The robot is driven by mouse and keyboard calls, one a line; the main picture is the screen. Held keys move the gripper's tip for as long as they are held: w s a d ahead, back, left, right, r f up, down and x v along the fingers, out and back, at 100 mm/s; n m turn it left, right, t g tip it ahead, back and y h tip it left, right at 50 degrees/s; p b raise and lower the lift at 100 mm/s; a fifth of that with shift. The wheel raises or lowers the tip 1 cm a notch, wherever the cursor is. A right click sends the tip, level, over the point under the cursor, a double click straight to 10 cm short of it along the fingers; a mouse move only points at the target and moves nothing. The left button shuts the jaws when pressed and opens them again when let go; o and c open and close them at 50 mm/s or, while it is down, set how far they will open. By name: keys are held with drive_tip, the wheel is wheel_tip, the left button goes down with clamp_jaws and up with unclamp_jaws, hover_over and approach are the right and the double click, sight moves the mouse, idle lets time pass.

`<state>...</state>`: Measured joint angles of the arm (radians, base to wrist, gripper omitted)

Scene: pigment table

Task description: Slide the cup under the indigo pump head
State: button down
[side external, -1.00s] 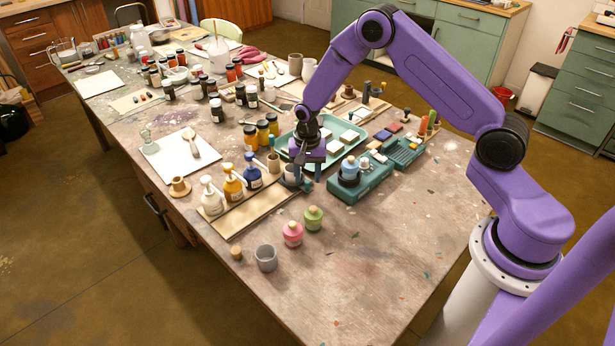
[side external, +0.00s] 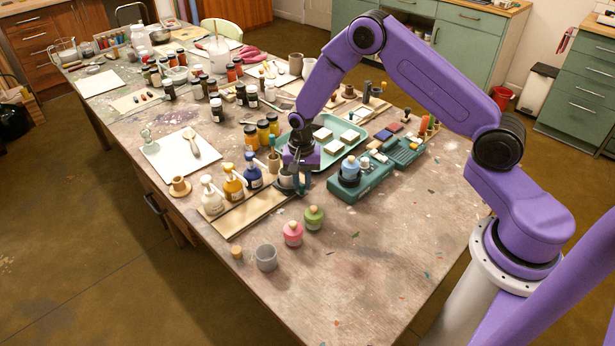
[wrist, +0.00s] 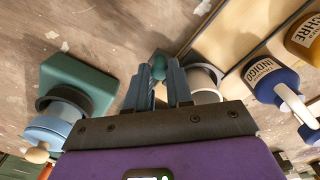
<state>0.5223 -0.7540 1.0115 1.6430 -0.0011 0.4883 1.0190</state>
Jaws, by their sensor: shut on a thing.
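The grey cup (side external: 286,181) stands near the board's right end, apart from the bottle; the wrist view shows the cup (wrist: 206,84) partly hidden by a finger. My gripper (wrist: 158,80) is low beside the cup. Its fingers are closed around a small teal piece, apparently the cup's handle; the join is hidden.
The white and ochre pump bottles (side external: 233,184) stand left of indigo on the board (side external: 235,219). A teal block with a blue-topped jar (side external: 350,169) is close on the right. Pink and green jars (side external: 293,234) stand in front. A teal tray (side external: 345,124) lies behind. The front-right tabletop is clear.

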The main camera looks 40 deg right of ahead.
drive_tip(key=a, duration=0.7)
drive_tip(key=shift+d, duration=0.1)
drive_tip(key=c, duration=1)
unclamp_jaws()
drive_tip(key=shift+r, duration=0.15)
wheel_tip(320, 180, up, 17)
drive_tip(key=shift+r, duration=0.1)
